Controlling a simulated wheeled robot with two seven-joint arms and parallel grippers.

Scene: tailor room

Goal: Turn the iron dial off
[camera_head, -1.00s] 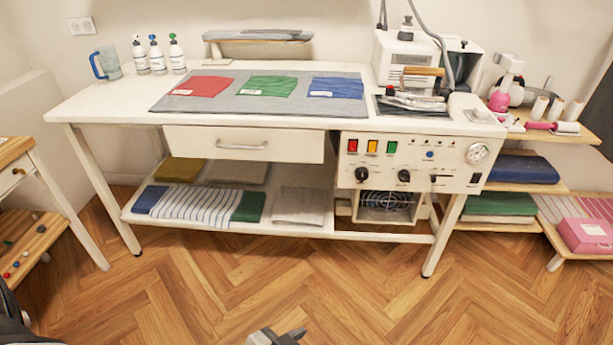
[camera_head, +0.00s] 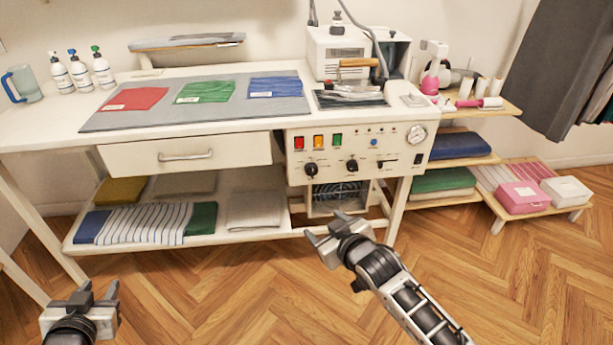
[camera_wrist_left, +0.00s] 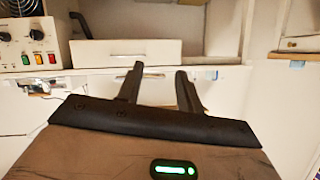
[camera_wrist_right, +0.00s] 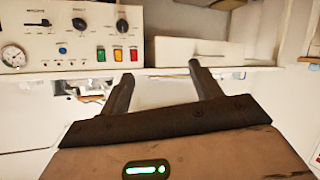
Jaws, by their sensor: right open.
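The white ironing station's control panel (camera_head: 360,152) has two black dials, a left dial (camera_head: 311,169) and a right dial (camera_head: 352,165). I cannot tell which one is the iron's, nor read their settings. In the right wrist view both show at the upper left, the left dial (camera_wrist_right: 122,25) and the right dial (camera_wrist_right: 80,23). My right gripper (camera_head: 326,226) is open and empty, in front of and below the panel, apart from it. My left gripper (camera_head: 99,289) is open and empty at the lower left, in front of the table and far from the dials.
A drawer (camera_head: 187,153) is left of the panel, with folded cloths (camera_head: 147,222) on the shelf below. A steam unit (camera_head: 336,52) stands above the panel. Low shelves with a pink box (camera_head: 522,198) stand right. The floor in front is clear.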

